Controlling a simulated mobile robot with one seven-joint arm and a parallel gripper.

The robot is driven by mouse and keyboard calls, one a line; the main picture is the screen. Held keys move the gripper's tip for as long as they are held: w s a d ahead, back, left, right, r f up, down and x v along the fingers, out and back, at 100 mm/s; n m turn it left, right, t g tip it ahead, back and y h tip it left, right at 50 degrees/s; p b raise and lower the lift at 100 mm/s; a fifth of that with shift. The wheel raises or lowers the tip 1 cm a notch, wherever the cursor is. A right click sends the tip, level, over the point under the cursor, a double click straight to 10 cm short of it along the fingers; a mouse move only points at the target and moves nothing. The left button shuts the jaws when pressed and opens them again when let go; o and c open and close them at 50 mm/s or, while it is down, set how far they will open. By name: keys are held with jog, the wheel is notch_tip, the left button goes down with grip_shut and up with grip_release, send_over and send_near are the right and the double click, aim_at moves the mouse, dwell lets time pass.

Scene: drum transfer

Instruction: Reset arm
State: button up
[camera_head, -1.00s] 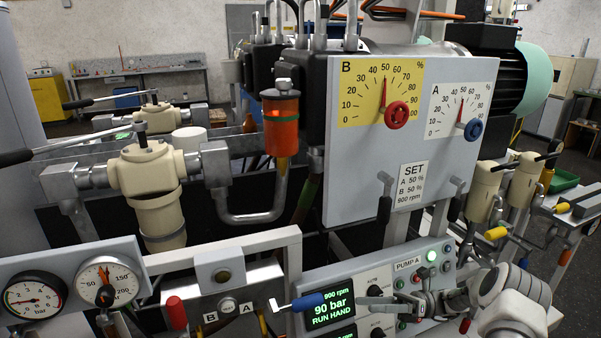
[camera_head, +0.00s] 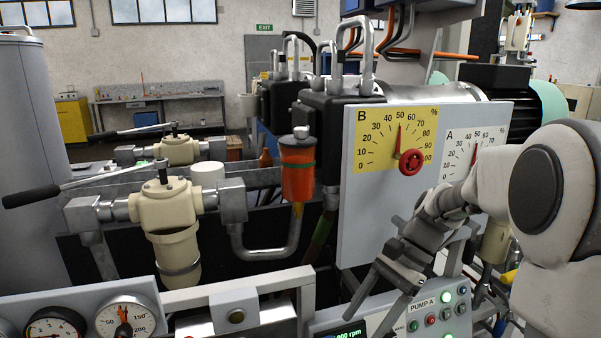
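My gripper (camera_head: 372,312) hangs in front of the lower right of the dial panel, pointing down and left above the pump A control panel. Its dark fingers look spread apart, with nothing visible between them. My pale arm (camera_head: 545,195) fills the right side and hides part of the A dial and its blue knob. The grey dial panel (camera_head: 360,215) carries the yellow B dial (camera_head: 380,135), its needle near 50, with a red knob (camera_head: 411,162). The needle of the white A dial (camera_head: 462,143) also stands near 50.
The pump A control panel (camera_head: 412,318) with lit buttons lies below my gripper. A display (camera_head: 343,334) is cut off at the bottom edge. Cream filter housings (camera_head: 168,215) with long levers, an orange cylinder (camera_head: 297,170) and gauges (camera_head: 125,320) stand to the left.

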jog(key=s+d+r+n+t+h+p, duration=0.2)
jog(key=s+r+n+t+h, duration=0.4)
jog(key=s, duration=0.8)
jog(key=shift+s+d+r+n+t+h+p, duration=0.25)
jog(key=shift+r+n+t+p, duration=0.4)
jog(key=shift+r+n+t, duration=1.35)
jog(key=shift+w+r+n+g, duration=0.1)
jog(key=shift+r+n+g, duration=0.4)
